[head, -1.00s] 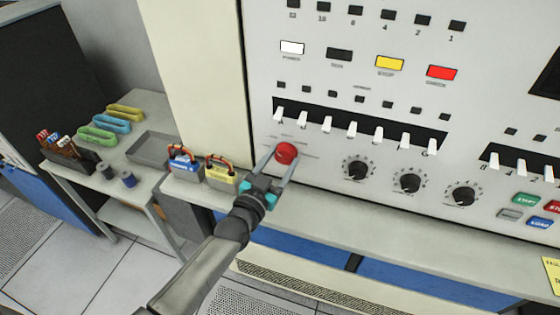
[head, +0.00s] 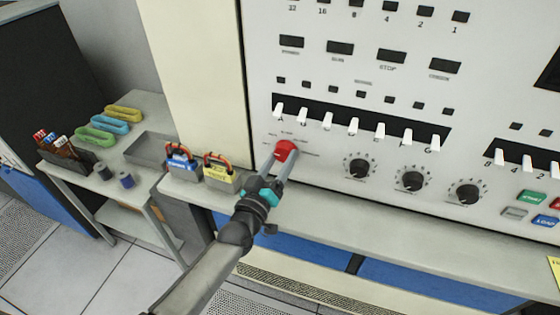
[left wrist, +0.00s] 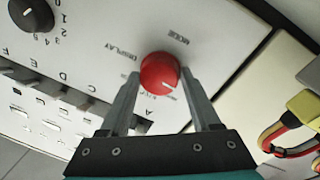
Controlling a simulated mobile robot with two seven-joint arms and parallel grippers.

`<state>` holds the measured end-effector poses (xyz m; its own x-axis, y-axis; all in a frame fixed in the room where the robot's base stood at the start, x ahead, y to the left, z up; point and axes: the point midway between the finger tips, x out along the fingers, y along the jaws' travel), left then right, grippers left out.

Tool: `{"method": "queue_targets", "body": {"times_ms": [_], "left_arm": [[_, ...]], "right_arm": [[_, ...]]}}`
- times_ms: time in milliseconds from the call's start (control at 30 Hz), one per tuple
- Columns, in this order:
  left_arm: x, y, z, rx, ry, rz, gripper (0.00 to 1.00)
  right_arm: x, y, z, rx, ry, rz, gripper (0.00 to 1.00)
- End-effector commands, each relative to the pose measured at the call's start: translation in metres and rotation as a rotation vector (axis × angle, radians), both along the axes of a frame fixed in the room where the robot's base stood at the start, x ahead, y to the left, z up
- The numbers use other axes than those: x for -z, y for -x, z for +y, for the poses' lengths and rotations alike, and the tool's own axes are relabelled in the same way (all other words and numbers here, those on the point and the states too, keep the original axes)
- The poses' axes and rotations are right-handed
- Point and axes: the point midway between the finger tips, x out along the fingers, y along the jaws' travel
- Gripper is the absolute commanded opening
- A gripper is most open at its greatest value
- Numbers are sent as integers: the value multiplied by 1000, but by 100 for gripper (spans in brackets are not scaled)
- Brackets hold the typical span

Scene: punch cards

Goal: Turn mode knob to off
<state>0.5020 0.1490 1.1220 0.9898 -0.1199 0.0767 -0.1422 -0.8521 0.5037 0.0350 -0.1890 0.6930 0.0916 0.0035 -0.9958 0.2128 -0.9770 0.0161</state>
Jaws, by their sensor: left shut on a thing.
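The red mode knob (head: 286,150) sits at the lower left of the white console panel. In the left wrist view the knob (left wrist: 159,73) has a white pointer mark on its lower right side, and the words MODE and DISPLAY show on the panel around it. My left gripper (head: 279,160) is shut on the knob, with one finger on each side. In the left wrist view the fingers (left wrist: 160,85) flank the knob. The small labels around the knob are partly hidden or too small to read. My right gripper is not in view.
White toggle switches (head: 354,127) run in a row above the knob. Black dials (head: 360,169) stand to its right. The four large lamps (head: 340,48) are dark.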

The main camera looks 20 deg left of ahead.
Motion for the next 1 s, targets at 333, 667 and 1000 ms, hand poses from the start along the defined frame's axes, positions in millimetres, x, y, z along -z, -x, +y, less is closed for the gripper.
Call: {"method": "queue_targets", "body": {"times_ms": [333,667,1000], "left_arm": [[1,0,-1,1,73,5,8],[1,0,-1,1,78,4,8],[0,0,-1,0,74,4,94]], "right_arm": [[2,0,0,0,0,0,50],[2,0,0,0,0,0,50],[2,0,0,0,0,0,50]]}}
